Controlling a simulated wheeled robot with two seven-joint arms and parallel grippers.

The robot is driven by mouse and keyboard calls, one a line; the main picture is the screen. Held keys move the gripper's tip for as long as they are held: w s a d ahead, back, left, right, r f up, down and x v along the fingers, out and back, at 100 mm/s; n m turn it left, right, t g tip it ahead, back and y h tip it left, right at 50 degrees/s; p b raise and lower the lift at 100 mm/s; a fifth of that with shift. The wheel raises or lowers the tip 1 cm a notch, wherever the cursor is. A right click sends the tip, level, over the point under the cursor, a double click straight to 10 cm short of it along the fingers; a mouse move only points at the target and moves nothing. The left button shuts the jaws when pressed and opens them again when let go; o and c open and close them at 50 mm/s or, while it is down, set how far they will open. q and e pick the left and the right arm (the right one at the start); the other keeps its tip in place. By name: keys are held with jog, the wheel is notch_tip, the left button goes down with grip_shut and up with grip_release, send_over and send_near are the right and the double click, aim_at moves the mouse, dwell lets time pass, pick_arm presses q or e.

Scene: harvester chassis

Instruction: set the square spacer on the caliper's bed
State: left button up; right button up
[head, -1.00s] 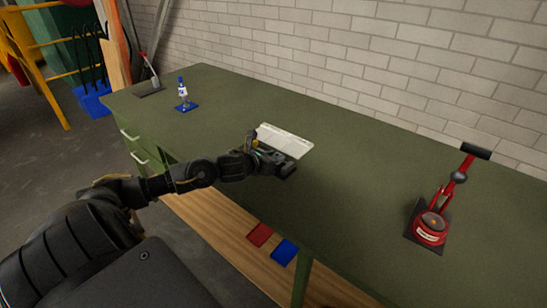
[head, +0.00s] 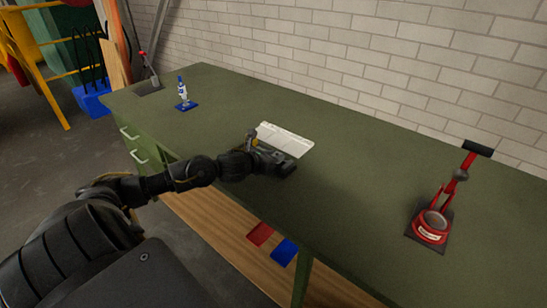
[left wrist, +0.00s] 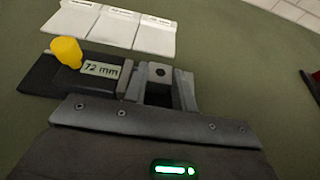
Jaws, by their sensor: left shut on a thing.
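The caliper (left wrist: 95,72) is a dark body with a yellow knob (left wrist: 67,51) and a "72 mm" label. It lies on the green bench in the left wrist view. My left gripper (head: 284,164) is low at the caliper in the head view. In the left wrist view its grey fingers (left wrist: 158,88) are shut on a small grey block with a dark round hole, seemingly the square spacer (left wrist: 159,72). The spacer is beside the caliper's labelled end; I cannot tell whether it touches the bed. My gripper hides part of the caliper in the head view. My right gripper is not in view.
A white three-part card (head: 286,138) lies behind the caliper. Red (head: 260,233) and blue (head: 285,251) pieces lie on the lower shelf. The bench between is clear.

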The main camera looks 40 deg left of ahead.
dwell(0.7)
pick_arm(q)
jog(key=shift+f+b, duration=0.15)
jog(key=shift+b, duration=0.3)
jog(key=shift+f+b, duration=0.6)
jog(key=shift+b, duration=0.1)
jog(key=o, duration=1.1)
jog(key=shift+c, duration=0.2)
jog(key=shift+s, duration=0.15)
